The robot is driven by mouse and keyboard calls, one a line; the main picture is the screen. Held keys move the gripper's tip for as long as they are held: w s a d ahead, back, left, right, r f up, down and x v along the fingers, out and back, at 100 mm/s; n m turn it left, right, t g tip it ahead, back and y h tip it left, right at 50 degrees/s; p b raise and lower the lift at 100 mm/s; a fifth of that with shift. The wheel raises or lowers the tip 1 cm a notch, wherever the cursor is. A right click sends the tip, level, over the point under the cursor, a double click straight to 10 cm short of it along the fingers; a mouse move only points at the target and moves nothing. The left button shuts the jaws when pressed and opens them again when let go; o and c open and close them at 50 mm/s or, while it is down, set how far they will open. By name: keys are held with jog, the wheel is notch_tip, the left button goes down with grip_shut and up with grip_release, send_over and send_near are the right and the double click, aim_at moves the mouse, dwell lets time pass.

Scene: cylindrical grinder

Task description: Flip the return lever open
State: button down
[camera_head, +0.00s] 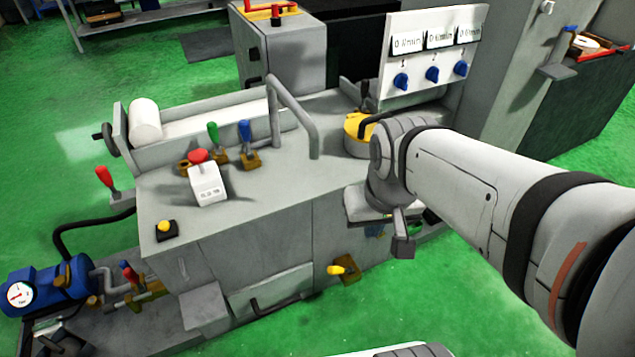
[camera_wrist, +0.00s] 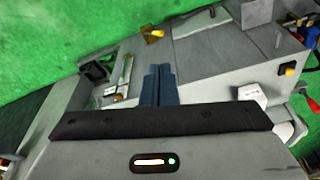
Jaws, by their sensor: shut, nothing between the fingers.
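Several levers show on the grinder (camera_head: 250,190), and I cannot tell from labels which is the return lever. A green-handled lever (camera_head: 214,135) and a blue-handled lever (camera_head: 246,132) stand upright on brass bases on its top. A red-handled lever (camera_head: 106,178) sticks out at the left end. A yellow-handled lever (camera_head: 339,269) sits on a brass base low on the front; its base also shows in the wrist view (camera_wrist: 152,36). My gripper (camera_wrist: 158,72) has its blue-grey fingers together and empty, near the machine's front. In the head view my wrist mostly hides it.
A red stop button on a white box (camera_head: 207,184) and a yellow button (camera_head: 164,227) sit on the top. A bent grey pipe (camera_head: 299,113) rises behind. A panel with blue knobs (camera_head: 432,74) stands at the back right. A pump with a gauge (camera_head: 50,288) is lower left.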

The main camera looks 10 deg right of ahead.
aim_at(341, 270)
jog(key=w+a+f+m+y+b, duration=0.2)
jog(key=w+f+m+y+b, duration=0.35)
jog(key=f, duration=0.65)
jog(key=w+a+f+m+g+y+b, duration=0.1)
jog(key=w+a+f+m+y+b, duration=0.35)
jog(key=f, duration=0.75)
jog(key=w+a+f+m+y+b, duration=0.1)
jog(key=w+f+m+y+b, duration=0.3)
jog(key=w+f+m+b, duration=0.45)
jog(key=d+f+m+t+h+b, duration=0.2)
jog(key=f+m, duration=0.4)
jog(key=f, duration=0.7)
jog(key=d+f+m+t+h+b, duration=0.2)
jog(key=d+f+m+t, duration=0.3)
jog(key=f, duration=0.8)
jog(key=d+f+m+t+h+b, duration=0.2)
jog(key=d+f+m+t, duration=0.2)
jog(key=f+m, duration=0.5)
notch_tip(341, 270, down, 5)
jog(key=shift+w+d+r+h, duration=0.2)
jog(key=shift+w+d+h, duration=0.1)
jog(key=b+x, duration=0.3)
jog(key=x, duration=0.7)
jog(key=shift+w+d+r+b, duration=0.2)
jog(key=shift+d+r, duration=0.4)
jog(key=shift+r, duration=0.3)
jog(key=shift+w+d+r+b, duration=0.1)
jog(key=shift+w+d+r, duration=0.15)
jog(key=shift+d+r, duration=0.45)
